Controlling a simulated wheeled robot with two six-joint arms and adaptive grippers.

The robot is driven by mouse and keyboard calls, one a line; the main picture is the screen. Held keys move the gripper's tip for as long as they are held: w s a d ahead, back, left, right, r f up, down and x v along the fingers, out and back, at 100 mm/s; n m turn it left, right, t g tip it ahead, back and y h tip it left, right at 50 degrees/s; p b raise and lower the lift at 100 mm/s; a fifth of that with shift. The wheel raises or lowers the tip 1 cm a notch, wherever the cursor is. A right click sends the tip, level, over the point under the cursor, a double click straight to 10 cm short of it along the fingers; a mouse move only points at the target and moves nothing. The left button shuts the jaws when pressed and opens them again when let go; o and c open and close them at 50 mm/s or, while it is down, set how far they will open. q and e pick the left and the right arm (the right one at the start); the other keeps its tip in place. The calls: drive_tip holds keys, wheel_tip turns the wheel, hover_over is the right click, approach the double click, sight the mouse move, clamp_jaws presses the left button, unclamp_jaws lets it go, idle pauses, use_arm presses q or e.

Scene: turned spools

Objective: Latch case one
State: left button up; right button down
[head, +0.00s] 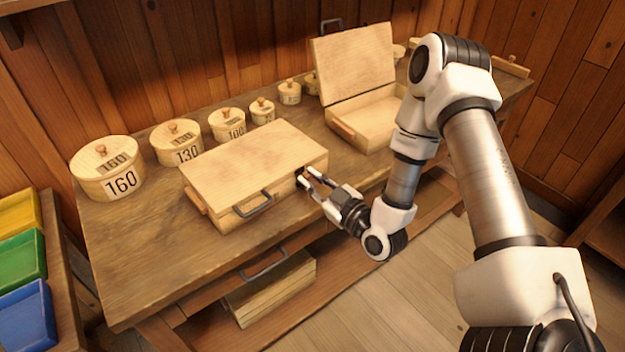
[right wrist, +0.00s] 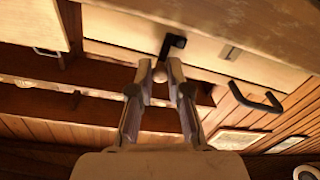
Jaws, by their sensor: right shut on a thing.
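A pale wooden case (head: 255,165) lies closed on the workbench, its dark handle (head: 259,204) on the front side. In the right wrist view the dark latch (right wrist: 171,45) stands at the tips of my right gripper (right wrist: 160,75), and the case handle (right wrist: 258,97) shows to the right. The fingers partly hide the latch; I cannot tell whether it is fastened. My left gripper is out of view.
An open case (head: 352,63) stands at the back right of the workbench (head: 130,265). Lidded round boxes, one marked 160 (head: 107,170), line the back. Another wooden case (head: 272,290) sits on the shelf below. Coloured bins (head: 20,257) are at the left.

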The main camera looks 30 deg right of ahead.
drive_tip(key=c, duration=1.4)
unclamp_jaws()
drive_tip(key=s, duration=0.5)
drive_tip(key=s+d, duration=0.1)
drive_tip(key=s, duration=0.1)
drive_tip(key=shift+s, duration=0.2)
